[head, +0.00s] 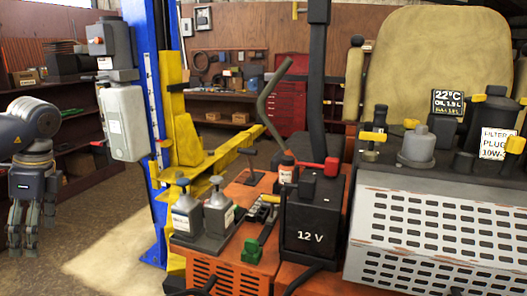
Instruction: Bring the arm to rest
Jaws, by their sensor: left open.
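My left gripper (28,225) is at the far left of the head view. Its fingers point down, open and empty, in free air over the floor. It is well apart from the lift post and the mower. Part of my left arm comes in from the left edge above it. My right gripper is not in view.
A blue lift post (158,110) with a grey control box (123,120) and yellow arm (205,165) stands right of my left gripper. The orange mower (225,262) carries a black 12 V battery (312,215) and several bottles. Shelves (80,130) stand behind the gripper.

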